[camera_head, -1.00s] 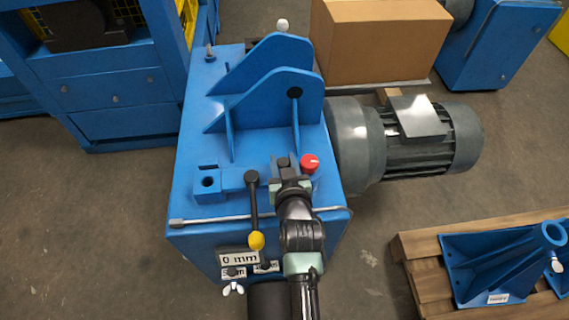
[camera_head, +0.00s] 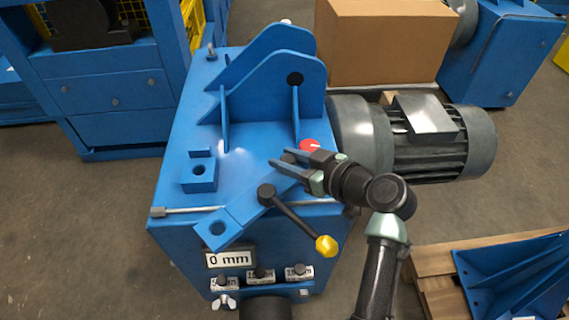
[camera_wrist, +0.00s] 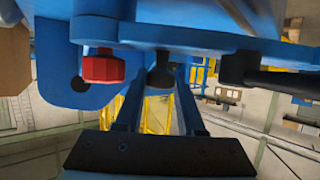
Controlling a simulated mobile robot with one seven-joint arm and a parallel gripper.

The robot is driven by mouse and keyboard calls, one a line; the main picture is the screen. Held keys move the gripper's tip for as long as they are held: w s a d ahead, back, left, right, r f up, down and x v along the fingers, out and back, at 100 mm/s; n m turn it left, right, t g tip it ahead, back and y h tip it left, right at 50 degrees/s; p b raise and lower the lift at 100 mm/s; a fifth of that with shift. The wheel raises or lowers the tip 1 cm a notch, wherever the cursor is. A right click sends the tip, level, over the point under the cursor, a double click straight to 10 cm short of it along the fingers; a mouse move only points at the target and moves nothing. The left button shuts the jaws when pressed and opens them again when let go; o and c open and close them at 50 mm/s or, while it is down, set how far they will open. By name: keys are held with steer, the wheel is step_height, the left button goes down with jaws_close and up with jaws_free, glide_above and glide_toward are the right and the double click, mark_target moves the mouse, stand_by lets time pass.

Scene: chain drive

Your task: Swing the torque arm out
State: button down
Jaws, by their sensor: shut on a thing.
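The torque arm (camera_head: 245,213) is a flat blue bar on top of the blue housing (camera_head: 175,190). It lies at a slant, its holed end reaching over the front edge, apart from the blue fork block (camera_head: 199,177). A black lever (camera_head: 295,220) with a yellow knob (camera_head: 326,246) points front right from its hub on the bar. My gripper (camera_head: 281,158) is shut on a small black knob (camera_head: 290,157) at the bar's far end. The knob (camera_wrist: 160,74) shows between the two fingers in the wrist view. The fingers partly hide the bar's far end.
A red button (camera_head: 311,146) sits close behind my gripper and shows in the wrist view (camera_wrist: 103,68). Upright blue plates (camera_head: 270,75) rise behind. A grey motor (camera_head: 435,140) is at the right. A 0 mm label (camera_head: 229,258) and several small black knobs are on the front face.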

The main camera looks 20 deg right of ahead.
steer(key=shift+s+d+n+g+y+b, duration=0.15)
steer(key=shift+s+n+g+y+b, duration=0.15)
steer(key=shift+n+y+b, duration=0.25)
steer(key=c, duration=0.8)
jaws_free()
steer(key=p+v, duration=0.3)
steer(key=v, duration=1)
steer(key=shift+w+d, duration=0.1)
